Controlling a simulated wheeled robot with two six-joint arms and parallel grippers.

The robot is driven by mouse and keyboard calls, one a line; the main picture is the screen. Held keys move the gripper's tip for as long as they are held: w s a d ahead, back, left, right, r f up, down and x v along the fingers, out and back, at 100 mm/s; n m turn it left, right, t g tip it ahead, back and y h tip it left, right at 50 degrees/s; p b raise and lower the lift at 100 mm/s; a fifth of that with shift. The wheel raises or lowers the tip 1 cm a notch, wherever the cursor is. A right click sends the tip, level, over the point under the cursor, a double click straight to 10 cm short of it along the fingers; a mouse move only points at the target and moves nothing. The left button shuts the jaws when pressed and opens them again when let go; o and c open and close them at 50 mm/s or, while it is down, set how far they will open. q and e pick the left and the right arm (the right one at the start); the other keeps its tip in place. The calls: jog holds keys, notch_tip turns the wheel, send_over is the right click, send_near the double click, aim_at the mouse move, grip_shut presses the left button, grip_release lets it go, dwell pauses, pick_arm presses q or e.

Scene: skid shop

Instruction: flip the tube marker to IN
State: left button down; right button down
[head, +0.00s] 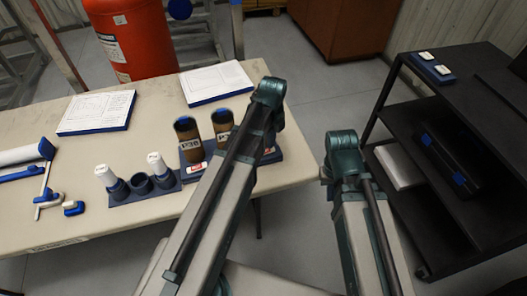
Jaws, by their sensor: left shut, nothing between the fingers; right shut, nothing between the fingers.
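Two brown tubes with blue caps stand upright in a dark blue rack on the table: a left tube (187,139) and a right tube (222,128), each with a pale label. A small white and red plate (196,169) sits on the rack's front below the left tube; its lettering is too small to read. Another small red and white plate (269,150) shows at the rack's right end, partly behind my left arm. I cannot tell which is the tube marker. My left arm crosses in front of the rack; my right arm is over the floor. Neither gripper's fingers show.
A blue holder (139,184) with two white-topped bottles is left of the rack. Two paper boards (216,81) (97,112) lie behind. A white tube on a blue stand (22,154) is far left. A black shelf cart (440,125) stands right, beyond open floor.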

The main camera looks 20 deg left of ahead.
pick_arm(q)
jog(key=shift+f, duration=0.25)
jog(key=shift+r, duration=0.15)
notch_tip(320, 180, up, 7)
jog(key=p, duration=0.6)
jog(key=shift+p, duration=0.4)
